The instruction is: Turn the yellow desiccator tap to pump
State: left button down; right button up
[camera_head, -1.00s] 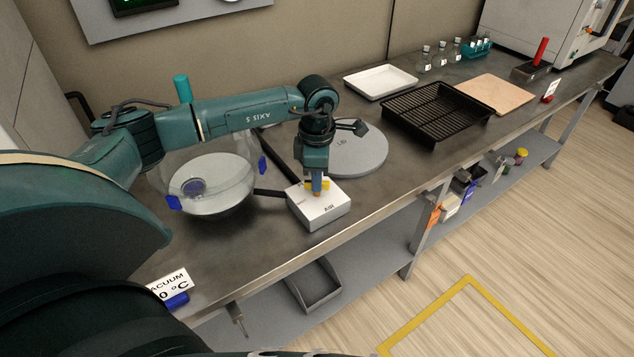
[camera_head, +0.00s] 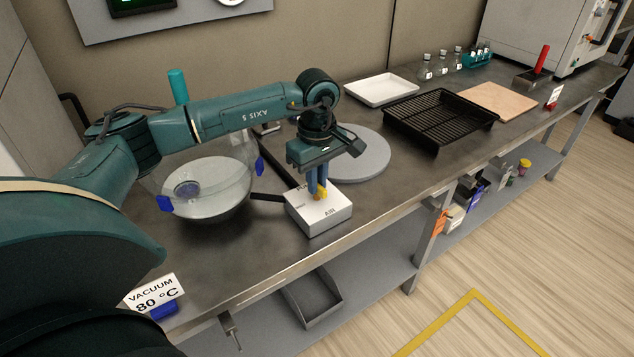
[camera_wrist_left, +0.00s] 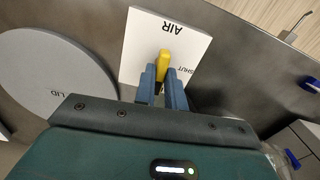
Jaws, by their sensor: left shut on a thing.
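The yellow tap (camera_head: 321,192) sits on top of a white block (camera_head: 320,217) at the bench's front edge. The glass desiccator (camera_head: 207,188) stands left of the block, partly behind my left arm. My right gripper is not in view.
A grey round lid plate (camera_head: 362,155) lies right behind the block. A black rack (camera_head: 440,117), a white tray (camera_head: 381,89) and a tan board (camera_head: 498,100) lie farther right. A VACUUM 80 °C sign (camera_head: 154,292) stands at the front left.

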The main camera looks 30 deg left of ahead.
pick_arm(q)
jog(key=shift+m, duration=0.7)
jog(key=c, duration=1.5)
grip_release()
jog(key=shift+o, duration=0.2)
jog(key=shift+r, duration=0.15)
notch_tip(320, 180, up, 13)
